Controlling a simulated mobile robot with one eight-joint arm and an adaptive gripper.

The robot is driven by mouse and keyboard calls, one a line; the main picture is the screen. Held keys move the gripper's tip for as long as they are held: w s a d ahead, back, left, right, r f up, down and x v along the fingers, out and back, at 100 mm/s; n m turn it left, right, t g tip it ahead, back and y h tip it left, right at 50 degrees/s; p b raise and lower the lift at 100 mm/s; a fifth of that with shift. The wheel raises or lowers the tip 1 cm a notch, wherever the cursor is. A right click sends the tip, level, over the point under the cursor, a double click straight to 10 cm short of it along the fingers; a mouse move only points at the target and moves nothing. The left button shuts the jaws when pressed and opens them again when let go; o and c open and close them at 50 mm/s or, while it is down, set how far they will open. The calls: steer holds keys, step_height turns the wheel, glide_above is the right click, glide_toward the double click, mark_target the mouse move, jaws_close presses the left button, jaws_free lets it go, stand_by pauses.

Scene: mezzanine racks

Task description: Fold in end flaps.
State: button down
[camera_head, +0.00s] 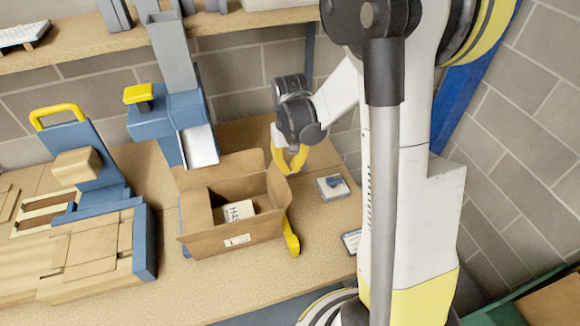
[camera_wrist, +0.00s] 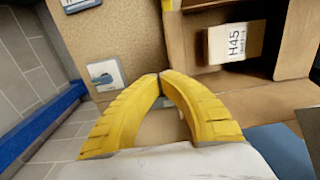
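An open cardboard box (camera_head: 237,240) stands on the bench in the head view, with a white H45 carton (camera_head: 233,211) inside. Its back flap (camera_head: 222,168) stands up and leans outward. The left end (camera_head: 195,215) and right end (camera_head: 276,195) show upright cardboard; I cannot tell flap from wall there. My gripper (camera_head: 291,170) is at the box's back right corner, pointing down. In the wrist view its yellow fingers (camera_wrist: 160,76) meet at the tips, with nothing seen between them. The box also shows there at right (camera_wrist: 190,45), with the H45 carton (camera_wrist: 236,43).
A blue dispenser-like device (camera_head: 160,118) stands behind the box. A blue stand with a yellow handle (camera_head: 57,113) and stacked tan cardboard (camera_head: 90,245) are at left. A shelf (camera_head: 250,20) runs above.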

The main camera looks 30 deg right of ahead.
steer(key=w+a+b, duration=0.1)
steer(key=a, duration=0.7)
steer(key=shift+w+f, duration=0.3)
steer(key=shift+f, duration=0.05)
stand_by(0.6)
